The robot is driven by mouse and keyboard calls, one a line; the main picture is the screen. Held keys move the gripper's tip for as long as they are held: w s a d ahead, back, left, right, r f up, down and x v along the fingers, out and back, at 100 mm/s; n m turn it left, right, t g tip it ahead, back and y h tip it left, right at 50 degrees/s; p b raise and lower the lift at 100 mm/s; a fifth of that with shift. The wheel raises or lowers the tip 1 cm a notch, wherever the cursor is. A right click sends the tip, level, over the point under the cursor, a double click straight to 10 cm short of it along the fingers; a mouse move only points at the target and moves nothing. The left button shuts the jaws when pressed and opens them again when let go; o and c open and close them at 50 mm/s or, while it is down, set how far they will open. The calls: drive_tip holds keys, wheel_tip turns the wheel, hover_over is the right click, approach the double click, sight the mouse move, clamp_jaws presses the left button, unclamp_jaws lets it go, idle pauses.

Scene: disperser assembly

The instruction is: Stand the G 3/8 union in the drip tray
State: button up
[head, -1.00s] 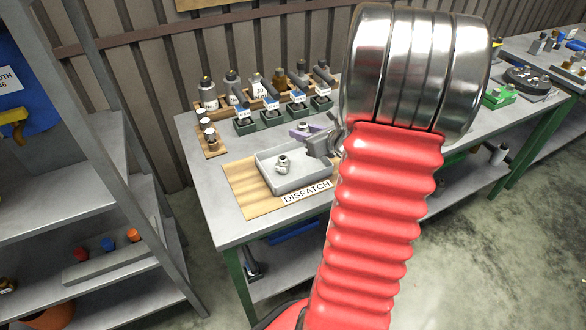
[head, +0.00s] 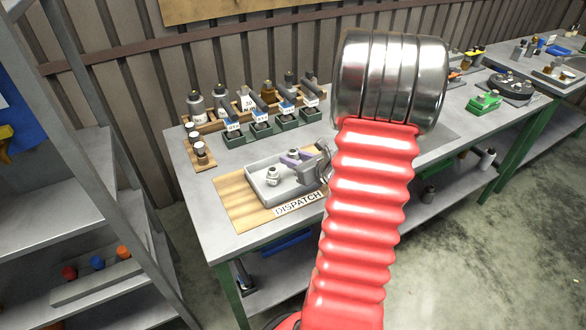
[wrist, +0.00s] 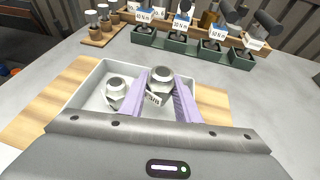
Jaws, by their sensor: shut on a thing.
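My gripper (wrist: 160,95) has two lilac fingers shut on a metal union (wrist: 160,78) with a hex body and a dark bore facing up. It looks roughly upright; small lettering below it is too small to read surely. In the head view my gripper (head: 298,160) holds the union (head: 293,154) over the right part of the grey drip tray (head: 262,202). I cannot tell whether the union touches the tray floor. A second metal fitting (head: 272,177) is in the tray's left part; in the wrist view this fitting (wrist: 116,88) sits left of my fingers, apart from them.
The tray sits on a wooden board (head: 232,202) marked DISPATCH. Behind it stand green bins (head: 262,130) with labels, bottles in a rack (head: 197,105), and small jars on a wooden strip (head: 199,152). Bench top between the bins and the tray is clear.

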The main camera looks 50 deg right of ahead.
drive_tip(key=shift+f, duration=2.05)
drive_tip(key=o, duration=1.2)
drive_tip(key=shift+f, duration=0.1)
drive_tip(key=shift+c, duration=0.2)
drive_tip(key=v, duration=1.2)
